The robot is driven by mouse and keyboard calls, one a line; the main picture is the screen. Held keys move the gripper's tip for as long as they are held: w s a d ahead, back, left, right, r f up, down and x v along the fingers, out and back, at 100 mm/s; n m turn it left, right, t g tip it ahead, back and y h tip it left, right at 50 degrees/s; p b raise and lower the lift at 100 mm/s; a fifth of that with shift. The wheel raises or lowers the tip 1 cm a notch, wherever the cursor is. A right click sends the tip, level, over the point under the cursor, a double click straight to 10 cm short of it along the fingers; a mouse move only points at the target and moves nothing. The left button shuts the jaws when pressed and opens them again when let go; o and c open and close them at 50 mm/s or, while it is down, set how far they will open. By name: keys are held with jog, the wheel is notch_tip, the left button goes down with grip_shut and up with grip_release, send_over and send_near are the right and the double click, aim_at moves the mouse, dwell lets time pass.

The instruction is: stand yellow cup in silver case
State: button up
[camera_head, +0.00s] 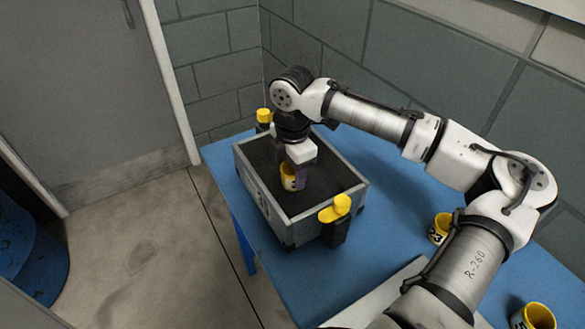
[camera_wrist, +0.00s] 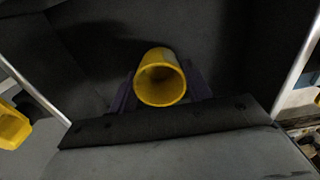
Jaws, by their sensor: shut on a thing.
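A yellow cup (camera_head: 288,176) with a dark mark on its side is between the fingers of my gripper (camera_head: 295,180), inside the silver case in the head view. The gripper is shut on it. In the wrist view the cup (camera_wrist: 161,80) shows its open round mouth, with a purple finger on each side of it (camera_wrist: 160,92). The silver case (camera_head: 264,203) is open, with a dark lining and yellow latches at its ends. The cup looks upright and low in the case; whether its base touches the floor of the case cannot be told.
The case stands on a blue table (camera_head: 385,235). A second yellow cup (camera_head: 440,228) stands to the right, partly behind my arm, and another yellow cup (camera_head: 537,318) is at the bottom right. A block wall is behind the table. The case holds nothing else that I can see.

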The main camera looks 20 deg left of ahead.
jog(key=shift+f, duration=0.1)
jog(key=o, duration=1)
notch_tip(320, 180, up, 12)
jog(key=shift+r+b, duration=0.15)
jog(key=shift+b, duration=0.5)
